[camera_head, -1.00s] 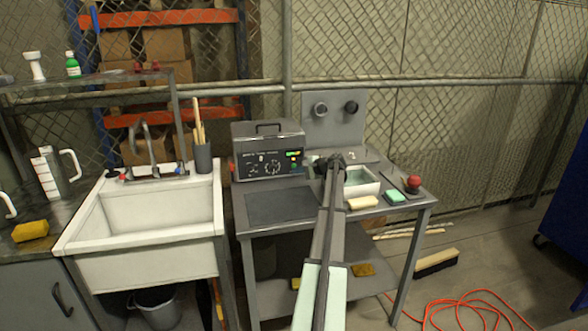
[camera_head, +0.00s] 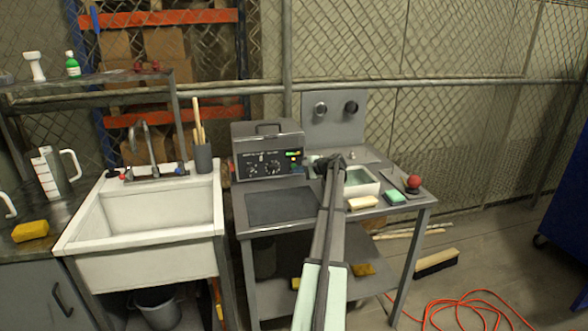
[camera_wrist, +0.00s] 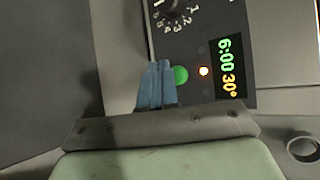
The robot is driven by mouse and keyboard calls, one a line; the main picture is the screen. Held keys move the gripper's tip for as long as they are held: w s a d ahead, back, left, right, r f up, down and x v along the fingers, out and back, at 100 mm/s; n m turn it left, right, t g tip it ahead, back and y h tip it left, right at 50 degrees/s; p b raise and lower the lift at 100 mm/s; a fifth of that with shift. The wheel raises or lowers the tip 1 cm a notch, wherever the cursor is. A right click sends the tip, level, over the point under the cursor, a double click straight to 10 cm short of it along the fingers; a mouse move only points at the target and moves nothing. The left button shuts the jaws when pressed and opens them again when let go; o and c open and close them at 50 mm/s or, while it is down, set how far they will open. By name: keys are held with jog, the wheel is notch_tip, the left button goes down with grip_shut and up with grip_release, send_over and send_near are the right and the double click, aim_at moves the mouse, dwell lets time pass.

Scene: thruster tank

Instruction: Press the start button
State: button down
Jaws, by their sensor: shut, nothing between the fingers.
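The start button is most likely the round green button (camera_wrist: 181,75) on the dark front panel of the grey control box (camera_head: 268,138). In the head view my gripper (camera_head: 299,168) is in front of the box's right side, and the green button is hidden there.
A black dial (camera_wrist: 173,8) is on the panel. A sink (camera_head: 155,218) lies left; the bench's dark mat (camera_head: 282,206) is bare.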

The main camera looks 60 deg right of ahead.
jog(key=shift+w+d, duration=0.15)
jog(key=shift+w+d, duration=0.15)
jog(key=shift+d, duration=0.05)
jog(key=shift+w+d, duration=0.3)
jog(key=shift+w, duration=0.05)
dwell(1.1)
jog(key=shift+s+a, duration=0.1)
dwell(0.4)
jog(key=shift+s+a, duration=0.55)
jog(key=shift+s+a, duration=1.75)
